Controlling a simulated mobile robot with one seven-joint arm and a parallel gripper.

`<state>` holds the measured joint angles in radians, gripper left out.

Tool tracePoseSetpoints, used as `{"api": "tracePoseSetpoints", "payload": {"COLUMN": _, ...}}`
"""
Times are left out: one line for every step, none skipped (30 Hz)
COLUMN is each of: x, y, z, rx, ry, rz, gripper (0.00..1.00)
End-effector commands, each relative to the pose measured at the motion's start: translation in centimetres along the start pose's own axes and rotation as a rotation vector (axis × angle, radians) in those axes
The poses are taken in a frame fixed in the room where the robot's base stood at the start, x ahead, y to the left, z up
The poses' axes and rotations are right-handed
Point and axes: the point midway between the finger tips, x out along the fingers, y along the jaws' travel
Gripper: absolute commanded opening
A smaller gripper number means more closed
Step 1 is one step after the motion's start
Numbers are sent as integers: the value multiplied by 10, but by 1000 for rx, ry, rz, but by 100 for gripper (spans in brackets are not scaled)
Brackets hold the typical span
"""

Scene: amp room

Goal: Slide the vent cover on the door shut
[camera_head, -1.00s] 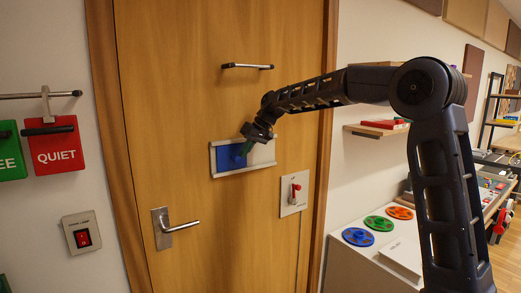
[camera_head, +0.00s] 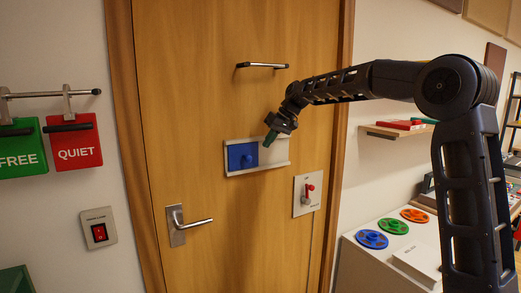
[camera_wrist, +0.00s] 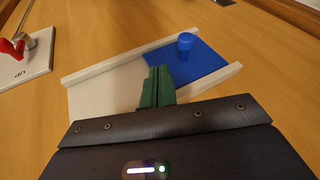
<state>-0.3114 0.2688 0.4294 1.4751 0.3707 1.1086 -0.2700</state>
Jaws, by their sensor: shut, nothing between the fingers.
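The vent cover is a blue sliding panel (camera_head: 236,160) with a round blue knob (camera_head: 249,160). It sits at the left end of a pale railed frame (camera_head: 275,155) on the wooden door, leaving the frame's right part uncovered. In the wrist view, where the scene appears turned around, the blue panel (camera_wrist: 205,65) and knob (camera_wrist: 185,42) are at upper right, between two white rails. My gripper (camera_head: 268,141) has green fingers and is to the right of the knob, apart from it. In the wrist view its fingers (camera_wrist: 160,70) are closed together and empty.
A door handle (camera_head: 190,223) is below left of the frame, a bar (camera_head: 262,65) above, and a red lever switch (camera_head: 308,193) below right. A white cabinet (camera_head: 390,260) with coloured discs stands at right. FREE and QUIET signs (camera_head: 75,145) hang at left.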

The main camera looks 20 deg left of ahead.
Motion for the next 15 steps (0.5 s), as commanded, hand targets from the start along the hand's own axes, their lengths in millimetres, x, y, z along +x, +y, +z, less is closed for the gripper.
{"api": "tracePoseSetpoints", "payload": {"x": -12, "y": 0, "z": 0, "rx": 0, "ry": 3, "rz": 2, "gripper": 0}}
{"api": "tracePoseSetpoints", "payload": {"x": -18, "y": 0, "z": 0, "rx": 0, "ry": 3, "rz": 2, "gripper": 0}}
{"api": "tracePoseSetpoints", "payload": {"x": -25, "y": 0, "z": 0, "rx": 0, "ry": 2, "rz": 2, "gripper": 0}}
{"api": "tracePoseSetpoints", "payload": {"x": -31, "y": 0, "z": 0, "rx": 0, "ry": 3, "rz": 2, "gripper": 0}}
{"api": "tracePoseSetpoints", "payload": {"x": -36, "y": 0, "z": 0, "rx": 0, "ry": 3, "rz": 2, "gripper": 0}}
{"api": "tracePoseSetpoints", "payload": {"x": -43, "y": 0, "z": 0, "rx": 1, "ry": 2, "rz": 1, "gripper": 0}}
{"api": "tracePoseSetpoints", "payload": {"x": -48, "y": 0, "z": 0, "rx": 1, "ry": 3, "rz": 2, "gripper": 0}}
{"api": "tracePoseSetpoints", "payload": {"x": -53, "y": 0, "z": 0, "rx": 1, "ry": 3, "rz": 2, "gripper": 0}}
{"api": "tracePoseSetpoints", "payload": {"x": -58, "y": 0, "z": 0, "rx": 1, "ry": 2, "rz": 1, "gripper": 0}}
{"api": "tracePoseSetpoints", "payload": {"x": -62, "y": 0, "z": 0, "rx": 1, "ry": 2, "rz": 1, "gripper": 0}}
{"api": "tracePoseSetpoints", "payload": {"x": -65, "y": 0, "z": 0, "rx": 0, "ry": 2, "rz": 1, "gripper": 0}}
{"api": "tracePoseSetpoints", "payload": {"x": -68, "y": 0, "z": 0, "rx": 1, "ry": 2, "rz": 1, "gripper": 0}}
{"api": "tracePoseSetpoints", "payload": {"x": -70, "y": 0, "z": 0, "rx": 0, "ry": 1, "rz": 0, "gripper": 0}}
{"api": "tracePoseSetpoints", "payload": {"x": -72, "y": 0, "z": 0, "rx": 1, "ry": 1, "rz": 0, "gripper": 0}}
{"api": "tracePoseSetpoints", "payload": {"x": -74, "y": 0, "z": 0, "rx": 1, "ry": 0, "rz": 0, "gripper": 0}}
